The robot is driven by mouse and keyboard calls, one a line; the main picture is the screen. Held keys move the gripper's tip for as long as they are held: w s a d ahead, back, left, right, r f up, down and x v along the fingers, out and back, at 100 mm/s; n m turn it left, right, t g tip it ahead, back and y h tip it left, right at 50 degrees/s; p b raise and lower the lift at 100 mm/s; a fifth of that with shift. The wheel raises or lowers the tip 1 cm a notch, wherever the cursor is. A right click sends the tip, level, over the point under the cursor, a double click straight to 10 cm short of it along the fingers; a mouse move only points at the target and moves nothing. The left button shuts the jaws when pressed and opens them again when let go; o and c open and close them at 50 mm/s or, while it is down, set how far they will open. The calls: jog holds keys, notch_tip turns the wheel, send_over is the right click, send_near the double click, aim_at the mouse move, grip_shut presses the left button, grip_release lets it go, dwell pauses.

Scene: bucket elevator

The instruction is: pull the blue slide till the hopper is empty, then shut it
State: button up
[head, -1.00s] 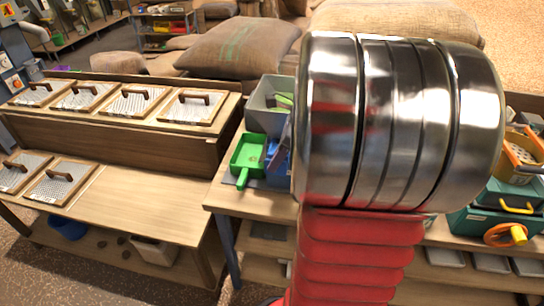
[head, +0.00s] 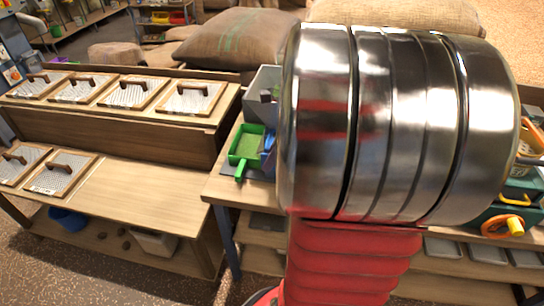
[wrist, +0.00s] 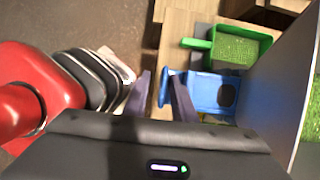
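The blue slide (wrist: 207,92) shows in the wrist view beside the grey hopper (wrist: 278,75). In the head view part of the slide (head: 269,150) shows below the hopper (head: 263,82), partly hidden by my arm. A green scoop-shaped tray with a handle (wrist: 238,46) holds green grains; it also shows in the head view (head: 247,146). My gripper (wrist: 162,84) has its two dark fingers apart, with the slide's left end showing between or just beyond them; contact is not clear. Green matter shows at the wrist view's right edge. The hopper's inside is mostly hidden.
My arm blocks the middle of the head view. Left, a wooden bench (head: 140,185) carries several framed screens with handles. Sacks (head: 235,38) lie behind. A teal box with an orange ring (head: 503,222) stands at the right. The lower bench top is partly clear.

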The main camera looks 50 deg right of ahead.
jog(key=shift+d+r, duration=0.1)
jog(key=v, duration=1.3)
jog(key=shift+s+r, duration=0.15)
jog(key=shift+s, duration=0.1)
jog(key=a+f+n+t+h, duration=0.1)
jog(key=a+f+n, duration=0.2)
jog(key=a+n, duration=1.1)
jog(key=a+f+n+t+h, duration=0.1)
jog(key=a+f+n, duration=0.2)
jog(key=a+n, duration=1.2)
jog(key=shift+s, duration=0.35)
